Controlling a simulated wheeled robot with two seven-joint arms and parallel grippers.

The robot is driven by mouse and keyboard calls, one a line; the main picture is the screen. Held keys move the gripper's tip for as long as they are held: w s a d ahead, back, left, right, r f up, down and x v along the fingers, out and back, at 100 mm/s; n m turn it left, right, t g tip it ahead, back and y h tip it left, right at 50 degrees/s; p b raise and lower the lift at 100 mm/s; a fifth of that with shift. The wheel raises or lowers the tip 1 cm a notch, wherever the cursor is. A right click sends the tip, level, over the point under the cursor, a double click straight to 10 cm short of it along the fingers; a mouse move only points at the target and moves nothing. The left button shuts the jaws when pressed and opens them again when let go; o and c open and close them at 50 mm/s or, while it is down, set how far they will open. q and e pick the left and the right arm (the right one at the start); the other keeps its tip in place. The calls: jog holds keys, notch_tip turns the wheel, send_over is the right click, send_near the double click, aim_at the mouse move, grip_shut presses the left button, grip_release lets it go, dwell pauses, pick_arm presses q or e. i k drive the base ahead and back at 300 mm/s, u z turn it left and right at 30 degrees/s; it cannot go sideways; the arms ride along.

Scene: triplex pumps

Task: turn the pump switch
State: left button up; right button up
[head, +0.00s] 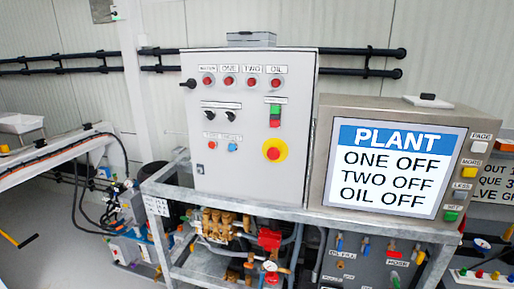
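The grey control cabinet (245,165) stands upright on a metal frame in the middle of the head view. Two small black rotary switches (220,113) sit side by side on its upper left face, under labels too small to read. A black handle (188,84) sticks out at the cabinet's upper left edge. I cannot tell which of these is the pump switch. The plant screen (396,170) to the right reads ONE OFF, TWO OFF, OIL OFF. Neither of my grippers is in view.
The cabinet also carries several red lamps (228,82), a green and red button pair (275,115) and a red stop knob on yellow (274,150). Brass pump parts and a red fitting (269,239) fill the frame below. A white bench (50,152) stands left.

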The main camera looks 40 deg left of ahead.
aim_at(209, 114)
jog(key=z, duration=0.4)
jog(key=k, duration=0.35)
jog(key=u, duration=0.4)
